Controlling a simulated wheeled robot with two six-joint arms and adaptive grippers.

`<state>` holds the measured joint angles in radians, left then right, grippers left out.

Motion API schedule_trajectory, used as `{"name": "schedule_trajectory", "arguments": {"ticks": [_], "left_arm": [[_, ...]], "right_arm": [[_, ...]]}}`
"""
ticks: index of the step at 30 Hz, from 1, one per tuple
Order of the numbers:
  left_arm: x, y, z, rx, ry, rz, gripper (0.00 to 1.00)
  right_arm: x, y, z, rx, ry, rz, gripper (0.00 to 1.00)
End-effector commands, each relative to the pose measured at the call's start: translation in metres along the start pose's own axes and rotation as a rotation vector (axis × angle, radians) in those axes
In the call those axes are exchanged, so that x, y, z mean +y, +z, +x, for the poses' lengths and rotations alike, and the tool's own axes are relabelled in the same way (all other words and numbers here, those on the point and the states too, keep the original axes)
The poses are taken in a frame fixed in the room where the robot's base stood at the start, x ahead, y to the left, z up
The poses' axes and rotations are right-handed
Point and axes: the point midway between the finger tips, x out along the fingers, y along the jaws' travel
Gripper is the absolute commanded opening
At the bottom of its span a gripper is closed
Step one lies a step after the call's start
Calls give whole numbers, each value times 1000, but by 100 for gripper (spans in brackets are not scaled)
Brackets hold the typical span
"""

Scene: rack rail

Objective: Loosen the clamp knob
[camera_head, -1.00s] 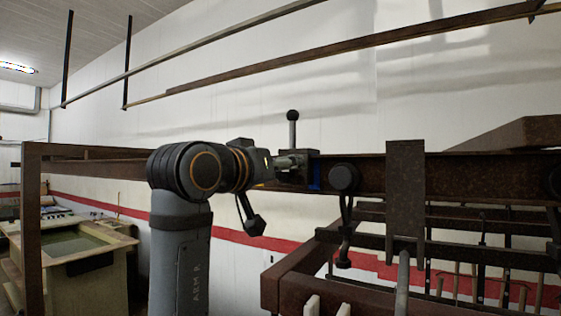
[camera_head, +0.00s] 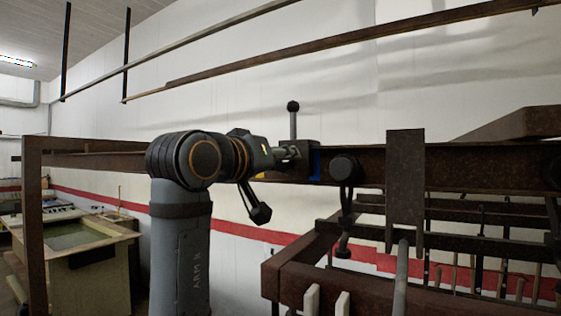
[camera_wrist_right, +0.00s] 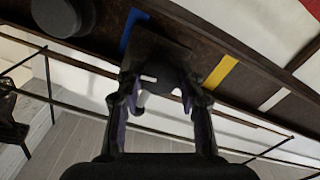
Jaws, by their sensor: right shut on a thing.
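The clamp is a dark block (camera_head: 302,160) on the brown rusty rail (camera_head: 460,165), with an upright ball-topped lever (camera_head: 293,122) above it. My right gripper (camera_head: 286,154) reaches it from the left, at the clamp's near face. In the right wrist view, the two fingers of my right gripper (camera_wrist_right: 158,98) stand on either side of the clamp knob (camera_wrist_right: 160,80) and are shut on it. The knob is dark and partly hidden by the fingers. The clamp block (camera_wrist_right: 163,50) lies just behind it. My left gripper is not in view.
Blue (camera_wrist_right: 132,28), yellow (camera_wrist_right: 220,71) and white (camera_wrist_right: 273,98) marks lie along the rail. A round black knob (camera_head: 344,169) sits on the rail to the right of the clamp, beside a hanging brown plate (camera_head: 405,180). A rack frame stands below right.

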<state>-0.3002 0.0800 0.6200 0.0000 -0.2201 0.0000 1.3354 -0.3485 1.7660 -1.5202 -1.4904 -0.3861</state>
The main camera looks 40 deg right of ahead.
Motion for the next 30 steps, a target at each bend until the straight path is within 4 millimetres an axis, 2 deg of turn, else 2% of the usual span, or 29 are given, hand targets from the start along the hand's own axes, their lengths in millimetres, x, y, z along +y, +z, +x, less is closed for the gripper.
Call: {"name": "schedule_trajectory", "arguments": {"ticks": [30], "left_arm": [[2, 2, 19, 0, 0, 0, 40]], "right_arm": [[-4, 2, 0, 2, 1, -948, 6]]}}
